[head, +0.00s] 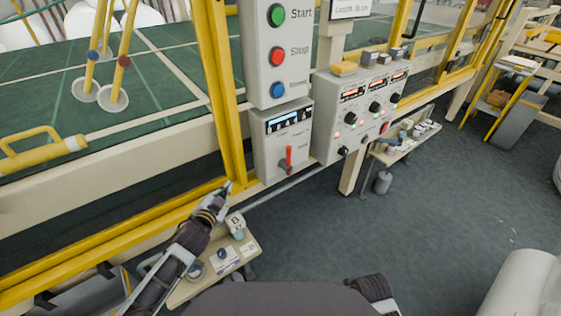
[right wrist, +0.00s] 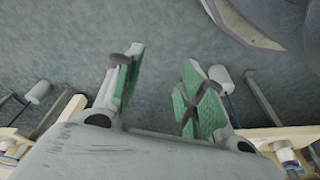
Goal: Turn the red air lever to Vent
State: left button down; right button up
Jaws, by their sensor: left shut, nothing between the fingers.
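The red air lever (head: 288,157) is on the front of a small grey box (head: 266,160) below the Start/Stop panel. Its handle stands roughly upright; the lettering around it is too small to read. My left gripper (head: 224,190) is shut and empty, to the left of and below the lever, apart from it, in front of the yellow frame. My right gripper (right wrist: 160,72) is open and empty in the right wrist view, with bare floor beyond its green finger pads. The lever does not show in that view.
A grey panel (head: 275,50) with Start and Stop buttons sits above the lever box. A knob panel (head: 361,112) adjoins it on the right. A yellow post (head: 218,80) rises close on the left. A small shelf (head: 205,287) lies below my left gripper. Floor (head: 430,190) is clear at right.

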aim_at(289, 161)
pick_arm(q)
jog(key=d+r+m+g+h, duration=0.3)
jog(key=m+h, duration=0.3)
jog(key=m, duration=0.4)
jog(key=d+r+m+g+h+b, duration=0.1)
jog(key=d+r+m+g+h, duration=0.2)
jog(key=m+h, duration=0.4)
jog(key=shift+s+d+r+m+g+h, duration=0.25)
jog(key=shift+r+m+g, duration=0.65)
jog(key=shift+r+m, duration=0.7)
pick_arm(e)
notch_tip(289, 161, down, 6)
jog(key=s+a+g, duration=0.1)
jog(key=s+a, duration=0.1)
jog(key=shift+s+r, duration=0.2)
jog(key=shift+s, duration=0.1)
pick_arm(q)
jog(key=shift+f, duration=0.2)
